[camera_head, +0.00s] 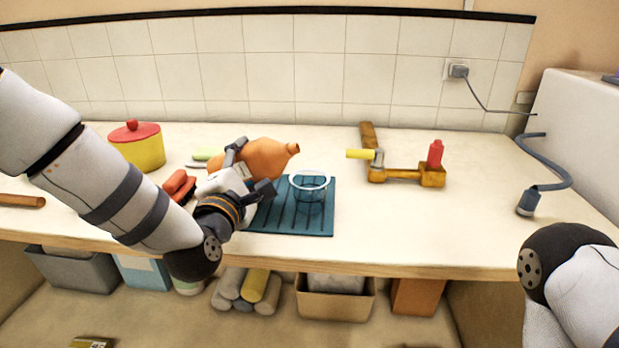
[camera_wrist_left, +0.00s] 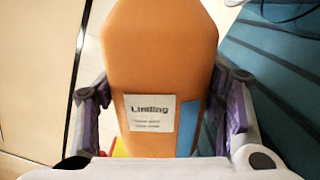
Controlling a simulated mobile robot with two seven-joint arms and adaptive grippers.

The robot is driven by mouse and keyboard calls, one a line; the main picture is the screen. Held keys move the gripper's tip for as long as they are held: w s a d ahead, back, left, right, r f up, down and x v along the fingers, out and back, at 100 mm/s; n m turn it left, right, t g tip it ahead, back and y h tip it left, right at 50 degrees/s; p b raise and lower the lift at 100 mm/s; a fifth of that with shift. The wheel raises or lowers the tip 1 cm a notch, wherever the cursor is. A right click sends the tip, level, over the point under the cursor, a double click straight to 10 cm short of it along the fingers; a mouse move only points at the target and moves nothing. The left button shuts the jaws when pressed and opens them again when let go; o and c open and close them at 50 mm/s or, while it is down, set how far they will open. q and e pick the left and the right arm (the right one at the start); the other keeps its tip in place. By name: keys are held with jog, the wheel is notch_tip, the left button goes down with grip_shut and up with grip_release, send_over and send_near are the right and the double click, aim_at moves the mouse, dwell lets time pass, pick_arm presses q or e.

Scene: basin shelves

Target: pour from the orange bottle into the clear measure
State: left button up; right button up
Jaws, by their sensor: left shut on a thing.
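The orange bottle (camera_head: 265,158) is held on its side in my left gripper (camera_head: 250,170), tilted so its neck points right and slightly up. The neck end is above and a little left of the clear measure (camera_head: 309,193). In the left wrist view the bottle (camera_wrist_left: 165,60) fills the middle between the two fingers, with a white label facing the camera. The clear measure stands upright on a blue ribbed mat (camera_head: 290,227); a corner of a clear rim (camera_wrist_left: 290,12) shows in the left wrist view. No stream of liquid is visible. My right gripper is out of view.
A yellow pot with red lid (camera_head: 143,148) and red items (camera_head: 179,186) stand left. A wooden tool with a red piece (camera_head: 405,174) lies right of the mat. A hose (camera_head: 560,184) rests at far right.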

pick_arm(q)
jog(key=shift+a+f+m, duration=0.2)
jog(key=shift+m, duration=0.5)
dwell(1.3)
jog(key=shift+d+r+m, duration=0.2)
jog(key=shift+r+m, duration=0.25)
jog(key=shift+r, duration=0.2)
jog(key=shift+d+r+m, duration=0.15)
jog(key=shift+r+m, duration=0.3)
jog(key=shift+r, duration=0.2)
dwell(1.2)
jog(key=shift+m, duration=0.5)
dwell(1.7)
